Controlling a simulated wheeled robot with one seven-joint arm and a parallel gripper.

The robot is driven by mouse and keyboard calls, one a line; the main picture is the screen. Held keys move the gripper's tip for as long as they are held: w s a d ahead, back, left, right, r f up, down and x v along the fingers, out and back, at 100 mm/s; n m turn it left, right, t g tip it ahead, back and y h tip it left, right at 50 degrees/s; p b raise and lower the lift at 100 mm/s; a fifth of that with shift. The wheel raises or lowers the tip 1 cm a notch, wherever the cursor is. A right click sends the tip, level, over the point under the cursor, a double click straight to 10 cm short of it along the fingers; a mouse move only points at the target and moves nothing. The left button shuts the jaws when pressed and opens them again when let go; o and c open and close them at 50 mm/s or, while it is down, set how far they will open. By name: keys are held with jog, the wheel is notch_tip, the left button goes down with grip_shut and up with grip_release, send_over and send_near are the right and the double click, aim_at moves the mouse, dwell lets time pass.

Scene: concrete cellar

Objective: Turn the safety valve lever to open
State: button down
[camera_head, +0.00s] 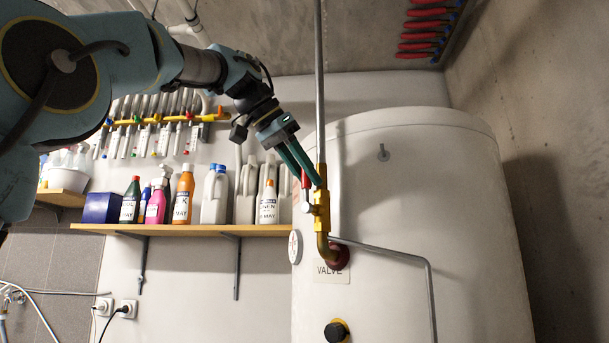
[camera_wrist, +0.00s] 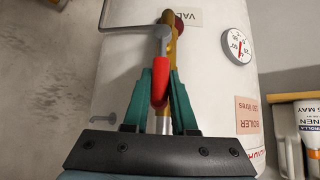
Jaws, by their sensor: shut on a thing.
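The brass safety valve (camera_head: 321,212) sits on a vertical pipe at the left front of the white boiler (camera_head: 415,210). Its red lever (camera_head: 305,180) points up along the valve's left side. In the wrist view the red lever (camera_wrist: 160,82) lies between the two green fingers of my gripper (camera_wrist: 158,85), with the brass valve body (camera_wrist: 172,50) behind it. My gripper (camera_head: 312,183) reaches down from the upper left and is shut on the lever. The fingertips partly hide the lever in the head view.
A wooden shelf (camera_head: 190,230) with several bottles is on the wall left of the boiler. A thin grey pipe (camera_head: 390,251) runs from the valve across the boiler front. A vertical pipe (camera_head: 319,80) rises above the valve. A round gauge (camera_wrist: 236,46) is beside it.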

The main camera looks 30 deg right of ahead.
jog(key=shift+s, duration=0.1)
jog(key=c, duration=0.7)
grip_release()
jog(key=p+v, duration=0.1)
jog(key=v, duration=0.9)
jog(key=shift+a+r, duration=0.2)
jog(key=shift+r, duration=0.05)
